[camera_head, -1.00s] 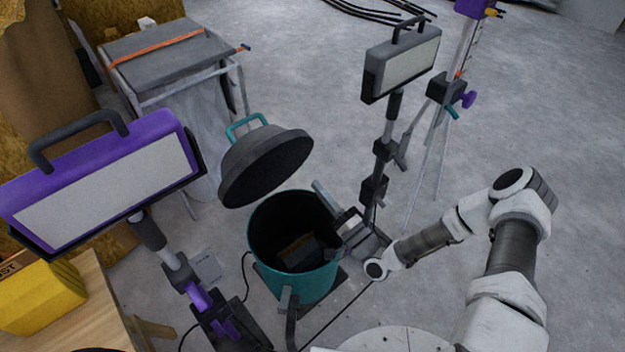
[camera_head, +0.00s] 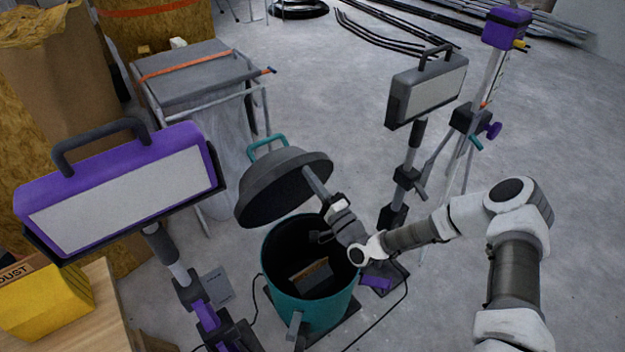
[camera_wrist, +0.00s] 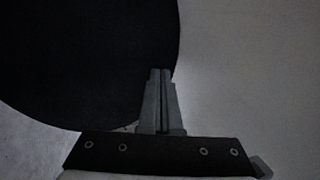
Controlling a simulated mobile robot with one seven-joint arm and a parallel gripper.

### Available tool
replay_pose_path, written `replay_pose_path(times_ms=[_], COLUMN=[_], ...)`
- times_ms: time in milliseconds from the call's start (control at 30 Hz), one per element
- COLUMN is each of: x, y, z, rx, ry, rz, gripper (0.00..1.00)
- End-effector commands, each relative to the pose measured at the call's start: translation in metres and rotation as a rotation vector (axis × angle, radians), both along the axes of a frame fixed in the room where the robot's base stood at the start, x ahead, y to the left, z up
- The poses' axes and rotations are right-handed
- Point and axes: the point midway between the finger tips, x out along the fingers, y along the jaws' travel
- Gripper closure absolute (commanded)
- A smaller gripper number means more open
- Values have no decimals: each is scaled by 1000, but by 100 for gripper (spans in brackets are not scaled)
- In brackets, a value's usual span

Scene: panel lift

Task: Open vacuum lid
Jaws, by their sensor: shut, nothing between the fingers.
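The vacuum lid (camera_head: 283,187) is dark grey with a teal handle (camera_head: 268,146). It is tilted up, its dark underside facing the front, above the back left of the teal vacuum canister (camera_head: 312,305). The canister's mouth is open and something brownish shows inside. My gripper (camera_head: 318,184) is shut and empty, raised above the canister at the lid's right edge. I cannot tell whether it touches the lid. In the wrist view my closed fingers (camera_wrist: 160,75) point toward the dark round lid (camera_wrist: 85,60), overlapping its right edge.
A purple work light (camera_head: 120,190) stands at the front left. Another lamp (camera_head: 428,88) stands behind right, near a tripod (camera_head: 470,120). A bag stand (camera_head: 190,65) is behind the lid. A yellow box (camera_head: 45,298) sits on a wooden table. Floor at the right is clear.

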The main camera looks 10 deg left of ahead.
Motion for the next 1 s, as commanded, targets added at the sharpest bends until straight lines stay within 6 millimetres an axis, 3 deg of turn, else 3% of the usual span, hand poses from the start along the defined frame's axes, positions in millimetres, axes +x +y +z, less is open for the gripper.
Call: replay_pose_path(times_ms=[233, 533, 733, 1000], x=[7, 45, 72, 87], y=[8, 53, 85, 102], z=[8, 26, 23, 27], rx=[-26, -176, -255, -255], ry=[18, 143, 213, 218], rz=[0, 0, 1, -1], gripper=[100, 100, 100, 100])
